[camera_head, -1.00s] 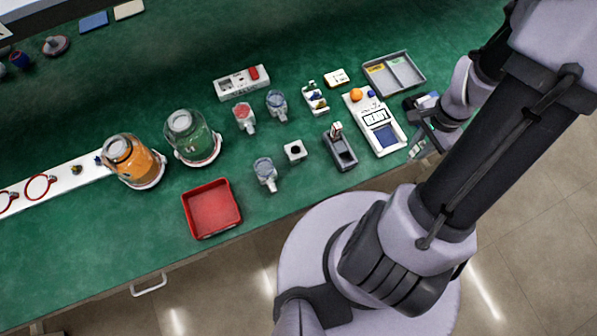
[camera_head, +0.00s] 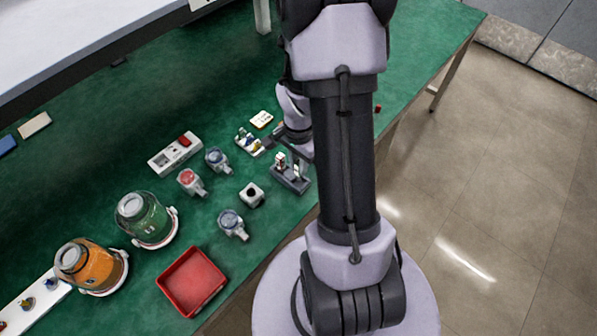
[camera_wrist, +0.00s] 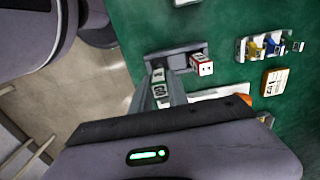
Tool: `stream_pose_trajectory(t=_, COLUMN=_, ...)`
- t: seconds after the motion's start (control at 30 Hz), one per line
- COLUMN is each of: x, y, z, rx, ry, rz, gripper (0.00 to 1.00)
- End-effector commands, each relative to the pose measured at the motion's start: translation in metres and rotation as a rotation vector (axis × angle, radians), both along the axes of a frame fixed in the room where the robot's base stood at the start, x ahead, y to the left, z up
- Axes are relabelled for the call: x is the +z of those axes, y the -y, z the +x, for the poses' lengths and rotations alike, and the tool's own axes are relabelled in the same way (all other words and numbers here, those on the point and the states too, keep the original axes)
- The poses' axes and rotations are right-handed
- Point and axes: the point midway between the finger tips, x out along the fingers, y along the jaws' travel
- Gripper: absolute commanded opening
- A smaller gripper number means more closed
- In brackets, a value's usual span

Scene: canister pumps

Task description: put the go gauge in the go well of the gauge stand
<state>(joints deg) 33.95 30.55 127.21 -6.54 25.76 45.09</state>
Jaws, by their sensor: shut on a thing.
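My gripper (camera_wrist: 164,82) is shut on the go gauge (camera_wrist: 159,88), a pale block with dark lettering, in the wrist view. The dark grey gauge stand (camera_wrist: 178,53) lies just beyond the fingertips. A second gauge with a white end and red sides (camera_wrist: 203,66) stands at its right end. The held gauge is at or over the stand's left part. The fingers hide the well there, so I cannot tell whether the gauge is inside it. In the head view the stand (camera_head: 289,181) is beside my arm, which partly covers the gripper.
A rack of small coloured parts (camera_wrist: 268,47) and a cream labelled block (camera_wrist: 274,82) lie right of the stand in the wrist view. In the head view, a white block with a dark hole (camera_head: 251,195), several small pumps and a red tray (camera_head: 192,282) are to the left.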

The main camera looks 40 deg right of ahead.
Motion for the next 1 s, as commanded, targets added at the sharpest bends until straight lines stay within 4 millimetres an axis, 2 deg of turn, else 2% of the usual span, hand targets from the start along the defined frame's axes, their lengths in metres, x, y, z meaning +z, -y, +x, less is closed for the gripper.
stream_pose_trajectory(t=0.13, x=-0.029, y=-0.001, z=0.0, rx=0.0, ry=-0.002, rz=0.002, gripper=0.0)
stream_pose_trajectory(t=0.2, x=-0.036, y=0.0, z=0.0, rx=0.001, ry=-0.001, rz=0.0, gripper=0.0)
stream_pose_trajectory(t=0.37, x=-0.033, y=0.0, z=0.0, rx=0.001, ry=0.0, rz=-0.001, gripper=0.0)
stream_pose_trajectory(t=0.53, x=-0.038, y=0.0, z=0.0, rx=0.001, ry=0.0, rz=0.0, gripper=0.0)
stream_pose_trajectory(t=0.57, x=-0.037, y=0.0, z=0.0, rx=0.001, ry=0.0, rz=0.0, gripper=0.26)
stream_pose_trajectory(t=0.63, x=-0.036, y=0.0, z=0.0, rx=0.001, ry=0.0, rz=0.0, gripper=0.39)
stream_pose_trajectory(t=0.9, x=-0.036, y=0.0, z=0.0, rx=0.001, ry=0.0, rz=0.0, gripper=0.41)
stream_pose_trajectory(t=1.0, x=-0.028, y=0.0, z=0.0, rx=0.001, ry=0.0, rz=0.0, gripper=0.41)
